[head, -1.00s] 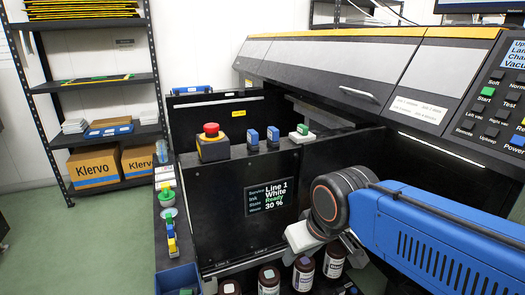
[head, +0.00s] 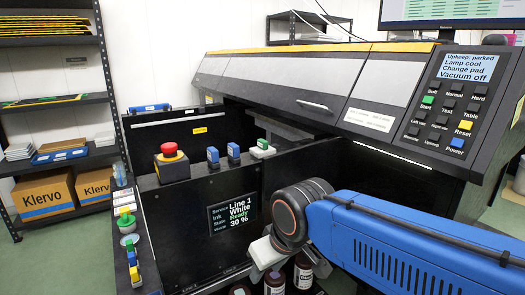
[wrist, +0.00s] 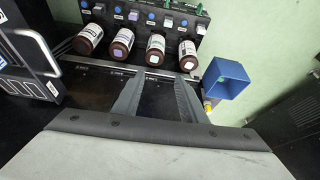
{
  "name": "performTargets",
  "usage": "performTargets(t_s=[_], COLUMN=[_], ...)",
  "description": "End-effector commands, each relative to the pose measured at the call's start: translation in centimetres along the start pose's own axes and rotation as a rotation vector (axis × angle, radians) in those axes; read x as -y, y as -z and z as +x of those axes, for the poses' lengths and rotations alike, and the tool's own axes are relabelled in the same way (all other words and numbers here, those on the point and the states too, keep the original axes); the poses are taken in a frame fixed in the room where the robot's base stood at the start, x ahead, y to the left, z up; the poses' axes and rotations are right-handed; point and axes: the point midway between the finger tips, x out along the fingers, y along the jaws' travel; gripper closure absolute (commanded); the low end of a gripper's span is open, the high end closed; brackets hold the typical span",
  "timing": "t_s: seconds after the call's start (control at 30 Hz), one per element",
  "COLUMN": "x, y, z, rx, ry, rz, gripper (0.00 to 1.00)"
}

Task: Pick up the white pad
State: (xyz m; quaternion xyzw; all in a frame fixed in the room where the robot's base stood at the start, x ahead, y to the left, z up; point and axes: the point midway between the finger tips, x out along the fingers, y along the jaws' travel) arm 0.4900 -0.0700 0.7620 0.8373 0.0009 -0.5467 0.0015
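No thing is plainly marked as the white pad. A small white block with a green top (head: 262,149) sits on the black machine ledge in the head view. Smaller white pieces (head: 123,196) lie on the narrow left ledge, too small to identify. My gripper (head: 292,262) is low in front of the machine's dark front panel, right of the Line 1 display, and partly hidden by my arm. In the wrist view my gripper (wrist: 160,82) has its two fingers apart, with nothing held between them. It points toward the row of bottles, apart from the white-and-green block.
A display (head: 233,213) reads Line 1, White, Ready, 30 %.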

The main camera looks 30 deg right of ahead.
Motion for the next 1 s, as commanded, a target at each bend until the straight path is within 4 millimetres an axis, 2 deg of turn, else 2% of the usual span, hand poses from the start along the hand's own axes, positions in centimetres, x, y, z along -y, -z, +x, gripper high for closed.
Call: performTargets(t_s=[0.33, 0.4, 0.53, 0.67, 1.0], x=[0.0, 0.0, -0.2, -0.9, -3.9], y=[0.0, 0.1, 1.6, 5.3, 17.2], z=[0.0, -0.1, -1.1, -3.5, -10.8], rx=[0.000, 0.001, 0.012, 0.037, 0.122], ry=[0.000, 0.000, -0.004, -0.015, -0.065], rz=[0.000, 0.002, 0.041, 0.144, 0.506], gripper=[0.62, 0.45, 0.44, 0.44, 0.44])
